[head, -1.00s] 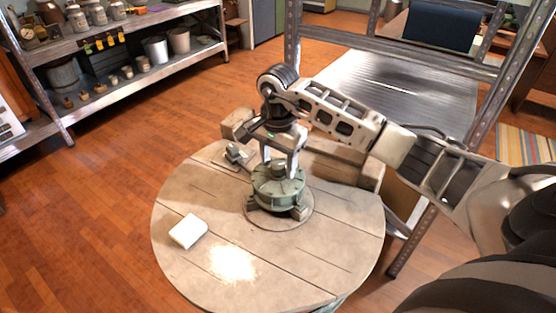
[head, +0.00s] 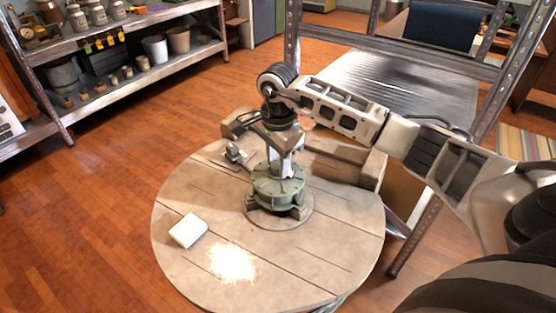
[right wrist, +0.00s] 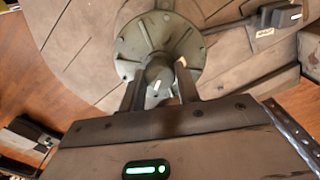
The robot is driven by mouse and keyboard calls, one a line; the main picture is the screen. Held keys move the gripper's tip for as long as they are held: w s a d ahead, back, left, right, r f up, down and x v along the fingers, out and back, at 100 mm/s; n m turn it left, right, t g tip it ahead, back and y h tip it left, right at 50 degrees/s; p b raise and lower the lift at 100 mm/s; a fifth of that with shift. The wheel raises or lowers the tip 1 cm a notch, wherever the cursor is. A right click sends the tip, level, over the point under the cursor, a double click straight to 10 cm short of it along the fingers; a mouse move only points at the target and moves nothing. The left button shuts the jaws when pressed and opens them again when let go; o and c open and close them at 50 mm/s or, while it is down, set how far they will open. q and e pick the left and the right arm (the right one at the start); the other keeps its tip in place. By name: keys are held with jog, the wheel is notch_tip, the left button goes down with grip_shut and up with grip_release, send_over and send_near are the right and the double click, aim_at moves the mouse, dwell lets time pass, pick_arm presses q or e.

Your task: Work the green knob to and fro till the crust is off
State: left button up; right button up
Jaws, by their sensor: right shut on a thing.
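The green knob (head: 279,184) is a grey-green round fixture with a ribbed top, standing on a round plate on the wooden table (head: 215,205). My right gripper (head: 280,165) reaches down onto it from above, fingers pointing down. In the right wrist view the knob's disc (right wrist: 143,50) shows radial ribs, and my right gripper (right wrist: 160,80) is shut on its central stub. The fingers hide part of the stub. I cannot make out any crust clearly. My left gripper is not in view.
A white block (head: 188,230) and a pale powdery patch (head: 232,263) lie at the table's front left. A small dark fitting (head: 237,154) and wooden beams (head: 345,160) are behind the knob. A metal rack (head: 415,190) stands close on the right.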

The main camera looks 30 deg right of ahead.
jog(key=m, duration=0.4)
jog(key=shift+r+m, duration=0.1)
jog(key=shift+m, duration=0.2)
jog(key=m, duration=0.4)
jog(key=shift+d+m, duration=0.1)
jog(key=shift+m, duration=0.2)
jog(key=m, duration=0.4)
jog(key=shift+p, duration=0.35)
jog(key=shift+m, duration=2.1)
jog(key=o, duration=1)
jog(key=shift+r, duration=0.1)
